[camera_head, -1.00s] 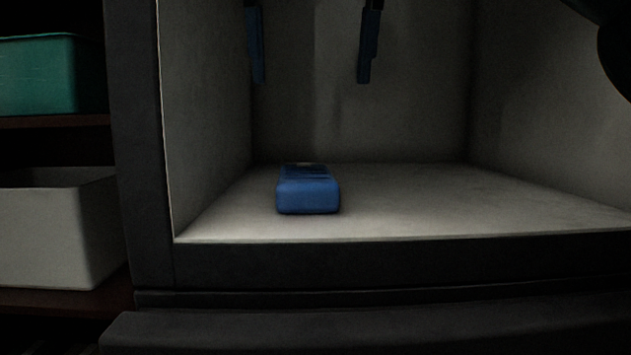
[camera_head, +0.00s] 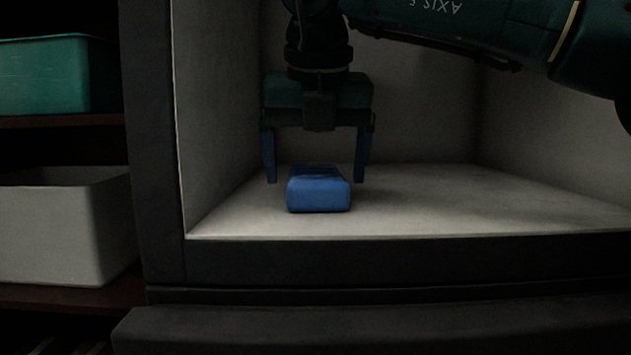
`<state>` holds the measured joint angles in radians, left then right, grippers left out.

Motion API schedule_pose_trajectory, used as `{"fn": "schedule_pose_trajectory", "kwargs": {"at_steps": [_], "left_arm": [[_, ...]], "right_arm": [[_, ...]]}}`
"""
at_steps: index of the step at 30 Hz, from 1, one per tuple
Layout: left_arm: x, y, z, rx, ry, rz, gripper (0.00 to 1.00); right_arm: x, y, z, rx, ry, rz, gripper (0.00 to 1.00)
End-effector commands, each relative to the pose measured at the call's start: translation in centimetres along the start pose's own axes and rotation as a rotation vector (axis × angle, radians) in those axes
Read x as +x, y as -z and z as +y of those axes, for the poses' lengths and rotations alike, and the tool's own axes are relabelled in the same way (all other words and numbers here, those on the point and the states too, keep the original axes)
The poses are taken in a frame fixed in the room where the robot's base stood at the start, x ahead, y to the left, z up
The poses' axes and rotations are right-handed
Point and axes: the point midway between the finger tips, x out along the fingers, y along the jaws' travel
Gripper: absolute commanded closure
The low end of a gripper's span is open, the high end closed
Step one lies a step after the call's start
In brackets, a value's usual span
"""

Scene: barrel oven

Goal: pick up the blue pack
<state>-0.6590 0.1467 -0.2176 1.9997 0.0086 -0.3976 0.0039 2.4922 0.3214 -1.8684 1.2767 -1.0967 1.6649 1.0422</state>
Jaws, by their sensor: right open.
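The blue pack (camera_head: 319,194) lies on the pale floor of the box-like oven chamber, left of its middle and near the front edge. My right gripper (camera_head: 315,181) points down over the pack, with its blue fingers wide apart. One fingertip is at the left of the pack and the other at its right, both level with its upper, rear part. The fingers look clear of the pack, and nothing is between them but the pack. My left gripper is not in view.
The chamber's pale floor (camera_head: 450,205) is clear to the right of the pack. A dark frame (camera_head: 400,262) edges the opening, with the left wall close to my gripper. A green bin (camera_head: 45,75) and a white bin (camera_head: 60,230) stand on shelves at the left.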

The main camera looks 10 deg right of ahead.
Motion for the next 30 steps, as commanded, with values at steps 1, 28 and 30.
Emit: {"fn": "schedule_pose_trajectory", "kwargs": {"at_steps": [1,28,30], "left_arm": [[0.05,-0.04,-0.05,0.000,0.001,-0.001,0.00],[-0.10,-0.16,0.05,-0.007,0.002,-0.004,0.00],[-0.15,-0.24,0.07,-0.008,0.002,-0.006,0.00]], "right_arm": [[0.08,0.00,0.00,0.000,0.000,0.000,0.13],[-0.07,-0.03,0.00,0.000,-0.001,-0.002,0.70],[-0.07,-0.03,0.00,0.000,-0.001,-0.002,0.70]]}}
